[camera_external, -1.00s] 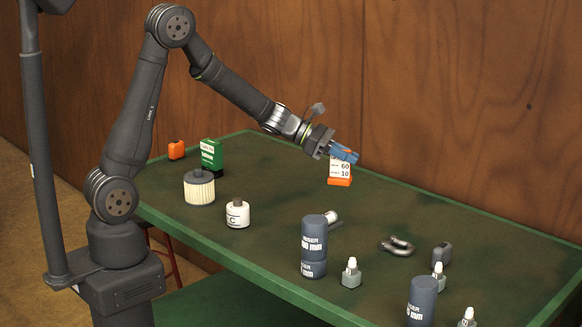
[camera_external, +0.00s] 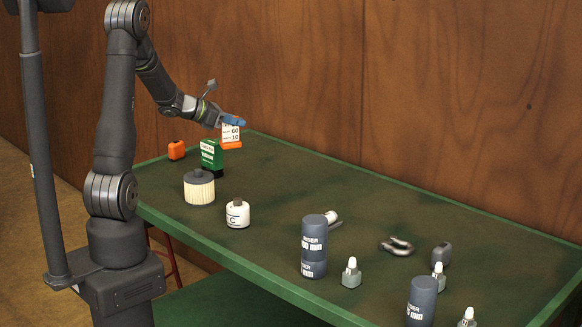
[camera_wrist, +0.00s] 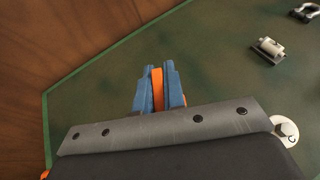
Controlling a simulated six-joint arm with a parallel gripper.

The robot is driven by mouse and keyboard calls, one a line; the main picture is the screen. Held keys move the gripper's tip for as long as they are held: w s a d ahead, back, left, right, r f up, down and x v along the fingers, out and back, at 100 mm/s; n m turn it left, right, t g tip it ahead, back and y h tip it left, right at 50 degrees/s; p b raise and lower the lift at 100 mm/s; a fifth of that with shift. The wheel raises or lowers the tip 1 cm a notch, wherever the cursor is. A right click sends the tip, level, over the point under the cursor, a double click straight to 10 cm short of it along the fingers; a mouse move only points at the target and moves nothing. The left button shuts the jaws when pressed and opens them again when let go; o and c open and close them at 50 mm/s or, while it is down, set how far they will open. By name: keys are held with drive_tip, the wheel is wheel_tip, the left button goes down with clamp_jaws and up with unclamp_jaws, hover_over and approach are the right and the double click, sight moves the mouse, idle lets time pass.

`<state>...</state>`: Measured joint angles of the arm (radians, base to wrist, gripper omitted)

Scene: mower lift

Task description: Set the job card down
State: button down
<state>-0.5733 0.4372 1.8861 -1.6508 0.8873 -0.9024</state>
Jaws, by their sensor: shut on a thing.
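The job card (camera_external: 230,135) is a white card with printed numbers and an orange base. It hangs upright below my gripper (camera_external: 233,121), near the back left of the green table. My gripper's blue fingers are shut on it. In the wrist view my gripper (camera_wrist: 158,88) shows an orange strip of the job card (camera_wrist: 157,90) between its two blue fingers. The card's underside is hidden in the wrist view, and I cannot tell how far its base is from the table.
A ribbed filter (camera_external: 199,190) and a white cap-like part (camera_external: 237,215) stand in front.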

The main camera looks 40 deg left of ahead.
drive_tip(key=s+a+n+t+y, duration=0.1)
drive_tip(key=s+a+n+y, duration=0.15)
drive_tip(key=s+a, duration=0.65)
drive_tip(key=s+a+n+y, duration=0.25)
drive_tip(key=s+a, duration=0.35)
drive_tip(key=a, duration=0.5)
drive_tip(key=shift+s+d+f, duration=0.1)
drive_tip(key=shift+s+f, duration=0.05)
drive_tip(key=shift+f, duration=3.8)
drive_tip(key=shift+s+f, duration=0.1)
drive_tip(key=shift+f, duration=3.85)
drive_tip(key=c, duration=1.9)
unclamp_jaws()
drive_tip(key=shift+f, duration=0.15)
drive_tip(key=o, duration=0.4)
